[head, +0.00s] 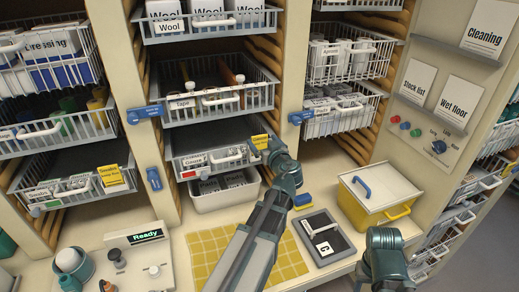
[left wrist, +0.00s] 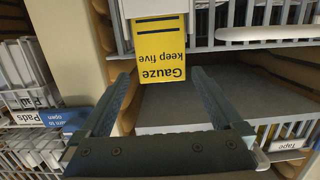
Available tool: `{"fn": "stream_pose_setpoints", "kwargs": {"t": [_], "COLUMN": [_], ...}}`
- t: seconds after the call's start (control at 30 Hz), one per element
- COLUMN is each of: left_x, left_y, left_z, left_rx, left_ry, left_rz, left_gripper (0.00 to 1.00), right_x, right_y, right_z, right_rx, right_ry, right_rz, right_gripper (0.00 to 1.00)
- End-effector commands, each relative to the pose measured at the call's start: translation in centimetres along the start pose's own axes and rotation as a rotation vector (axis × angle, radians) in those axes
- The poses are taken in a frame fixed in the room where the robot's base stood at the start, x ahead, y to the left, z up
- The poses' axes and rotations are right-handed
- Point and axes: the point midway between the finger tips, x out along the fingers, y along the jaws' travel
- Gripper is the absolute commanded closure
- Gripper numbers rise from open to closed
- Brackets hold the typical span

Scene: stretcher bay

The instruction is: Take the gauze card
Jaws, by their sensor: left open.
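The gauze card (left wrist: 161,45) is yellow and reads "Gauze keep five", upside down in the left wrist view. It hangs at the front of a grey basket. In the head view the card (head: 260,141) shows at the right end of the gauze basket's front (head: 210,163), partly behind my left gripper (head: 267,150). In the left wrist view my left gripper (left wrist: 160,76) is open, its two fingers apart with the card between and just beyond their tips. Nothing is held. My right arm shows at the lower right of the head view, but its gripper does not.
Another yellow card (head: 110,175) hangs on the basket at left. A white bin (head: 222,192) stands under the gauze basket. On the counter are a yellow mat (head: 215,250), a grey clip board (head: 323,240) and a yellow box with white lid (head: 378,192).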

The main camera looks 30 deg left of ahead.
Motion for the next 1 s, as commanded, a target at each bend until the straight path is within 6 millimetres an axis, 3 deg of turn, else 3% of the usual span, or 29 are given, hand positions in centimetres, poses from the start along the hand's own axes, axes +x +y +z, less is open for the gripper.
{"fn": "stream_pose_setpoints", "kwargs": {"t": [0.1,0.43,0.77,1.0], "left_x": [1.1,1.9,6.3,6.4], "left_y": [0.0,0.0,-0.2,-0.3], "left_z": [0.0,0.0,0.0,0.0], "left_rx": [0.0,0.0,-0.001,0.0], "left_ry": [0.0,-0.001,-0.001,-0.001], "left_rz": [0.0,-0.001,-0.001,0.001], "left_gripper": [0.0,0.0,0.0,0.0], "right_x": [0.2,0.3,0.9,0.9], "right_y": [0.0,0.0,-0.1,-0.1], "right_z": [0.0,0.0,-0.1,-0.1], "right_rx": [-0.001,-0.001,-0.002,-0.002], "right_ry": [0.0,0.0,0.0,0.0], "right_rz": [0.0,0.0,0.0,0.0], "right_gripper": [0.5,0.5,0.5,0.5]}}
